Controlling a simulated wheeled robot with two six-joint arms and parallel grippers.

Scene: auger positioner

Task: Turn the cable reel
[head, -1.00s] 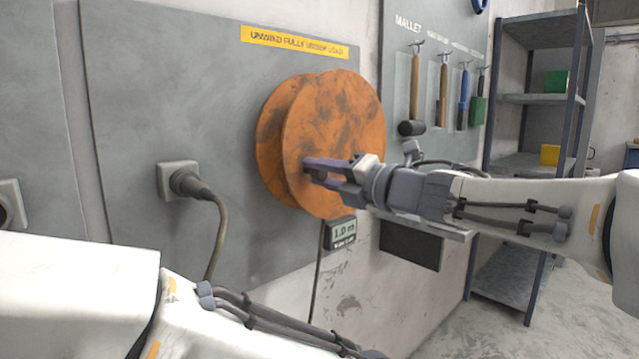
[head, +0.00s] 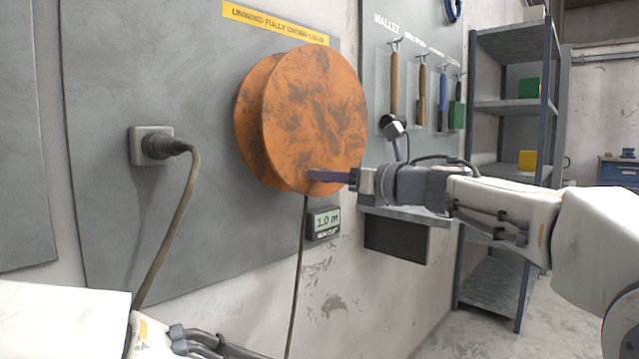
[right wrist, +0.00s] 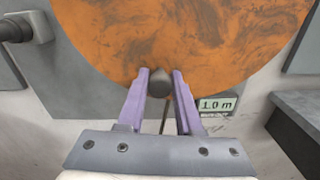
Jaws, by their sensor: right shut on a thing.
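The cable reel (head: 318,110) is a scuffed orange double disc on the grey wall panel in the head view. Its front face also fills the top of the right wrist view (right wrist: 190,35). My right gripper (head: 318,176) is at the lower part of the disc. In the right wrist view, its purple fingers (right wrist: 159,76) stand on both sides of a dark round knob (right wrist: 159,83) near the disc's lower edge, shut on it. A thin cable (head: 297,265) hangs from the reel. A small display (head: 327,222) below reads 1.0 m. My left gripper is outside the view.
A plug in a wall socket (head: 151,146) with a thick cord is left of the reel. A dark box-like ledge (head: 395,238) is mounted at lower right, below my right arm. Hanging tools (head: 395,85) and a metal shelf (head: 500,106) stand farther right.

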